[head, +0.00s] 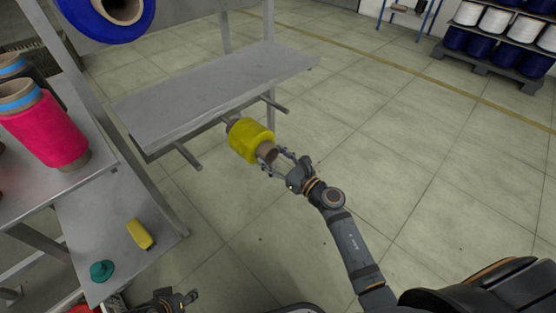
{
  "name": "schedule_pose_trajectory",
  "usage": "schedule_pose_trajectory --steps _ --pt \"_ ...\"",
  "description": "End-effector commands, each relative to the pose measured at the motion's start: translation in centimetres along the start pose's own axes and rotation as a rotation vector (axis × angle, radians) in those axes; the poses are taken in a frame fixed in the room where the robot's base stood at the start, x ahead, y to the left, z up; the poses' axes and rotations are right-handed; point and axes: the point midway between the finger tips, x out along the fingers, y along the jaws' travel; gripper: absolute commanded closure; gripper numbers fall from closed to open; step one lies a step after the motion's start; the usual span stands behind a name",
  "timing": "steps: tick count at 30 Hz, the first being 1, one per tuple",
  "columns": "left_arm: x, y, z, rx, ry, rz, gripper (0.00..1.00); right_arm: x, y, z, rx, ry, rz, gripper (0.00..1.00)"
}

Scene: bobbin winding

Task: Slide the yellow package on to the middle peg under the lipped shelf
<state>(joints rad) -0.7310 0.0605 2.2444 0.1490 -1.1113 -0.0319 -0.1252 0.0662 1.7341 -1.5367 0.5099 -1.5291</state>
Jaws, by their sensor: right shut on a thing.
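The yellow package (250,140) is a thick yellow yarn roll on a brown core tube (267,153). My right gripper (279,163) is shut on the near end of this core. The package is in front of the grey lipped shelf (215,88), at the middle peg. A short piece of the middle peg (226,121) shows behind the package's far end; I cannot tell how far, if at all, the peg is inside the core. The left peg (188,155) and right peg (274,104) are bare. My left gripper (180,300) is low at the bottom edge, its fingers unclear.
A rack at left holds a pink roll (45,130), with a blue roll (108,16) above. A lower board carries a yellow block (140,234) and a teal cone (102,270). The floor right of my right arm is free; a pallet of spools (500,50) stands far off.

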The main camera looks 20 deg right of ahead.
Motion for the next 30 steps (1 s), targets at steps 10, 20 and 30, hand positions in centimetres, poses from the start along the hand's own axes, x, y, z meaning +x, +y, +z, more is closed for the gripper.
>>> schedule_pose_trajectory --steps 10,20,30 --pt "-0.1 0.0 0.0 0.0 0.0 0.0 0.6 1.3 0.0 0.2 0.0 -0.005 0.0 0.99" --pt "-0.1 0.0 0.0 0.0 0.0 0.0 0.6 1.8 0.0 0.2 0.0 -0.005 0.0 0.99" --pt "0.1 0.0 0.0 0.0 0.0 0.0 0.6 4.0 0.0 0.2 0.0 -0.005 0.0 0.99"
